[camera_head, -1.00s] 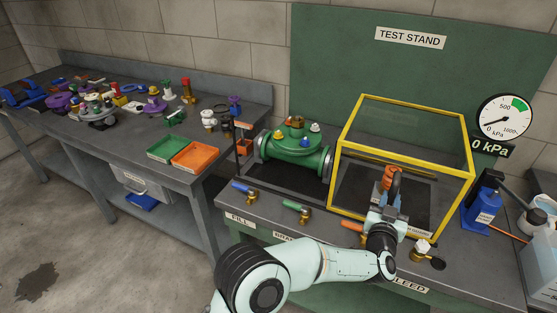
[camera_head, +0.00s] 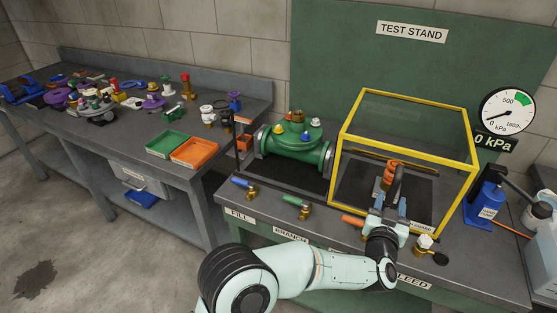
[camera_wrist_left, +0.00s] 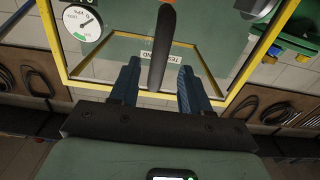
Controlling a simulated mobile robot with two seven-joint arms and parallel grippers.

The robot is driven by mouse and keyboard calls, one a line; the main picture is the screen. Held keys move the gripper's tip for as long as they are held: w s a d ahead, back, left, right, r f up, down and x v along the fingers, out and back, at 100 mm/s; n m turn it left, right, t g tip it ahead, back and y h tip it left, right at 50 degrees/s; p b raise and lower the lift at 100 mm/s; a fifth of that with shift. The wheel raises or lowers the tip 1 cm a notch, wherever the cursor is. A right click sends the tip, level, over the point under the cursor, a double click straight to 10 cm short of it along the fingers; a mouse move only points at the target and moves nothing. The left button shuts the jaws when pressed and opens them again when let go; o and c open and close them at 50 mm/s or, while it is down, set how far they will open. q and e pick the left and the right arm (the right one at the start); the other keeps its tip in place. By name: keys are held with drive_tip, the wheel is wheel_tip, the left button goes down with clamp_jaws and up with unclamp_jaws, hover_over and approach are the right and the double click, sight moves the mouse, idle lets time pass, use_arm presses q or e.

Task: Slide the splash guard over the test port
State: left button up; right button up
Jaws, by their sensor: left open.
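The splash guard (camera_head: 405,158) is a clear box with a yellow frame on the right part of the test stand. It stands to the right of a green flanged valve body (camera_head: 296,150) and does not cover it. A dark upright handle (camera_head: 398,180) is at the guard's front; the left wrist view shows the handle (camera_wrist_left: 163,45) between my fingers. My left gripper (camera_head: 389,206) is open, its fingers (camera_wrist_left: 157,85) apart on both sides of the handle, with gaps visible. I cannot make out a separate test port. My right gripper is not in view.
Blue, green and orange-handled valves (camera_head: 297,203) line the stand's front edge. A brass bleed fitting (camera_head: 424,245) is right of my gripper. A blue pump (camera_head: 488,200) stands right of the guard. The gauge (camera_head: 506,110) reads 0 kPa. A cluttered bench (camera_head: 110,150) is at left.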

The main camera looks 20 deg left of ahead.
use_arm(q)
drive_tip(key=s+b, duration=0.2)
drive_tip(key=s, duration=0.3)
drive_tip(key=shift+s, duration=0.4)
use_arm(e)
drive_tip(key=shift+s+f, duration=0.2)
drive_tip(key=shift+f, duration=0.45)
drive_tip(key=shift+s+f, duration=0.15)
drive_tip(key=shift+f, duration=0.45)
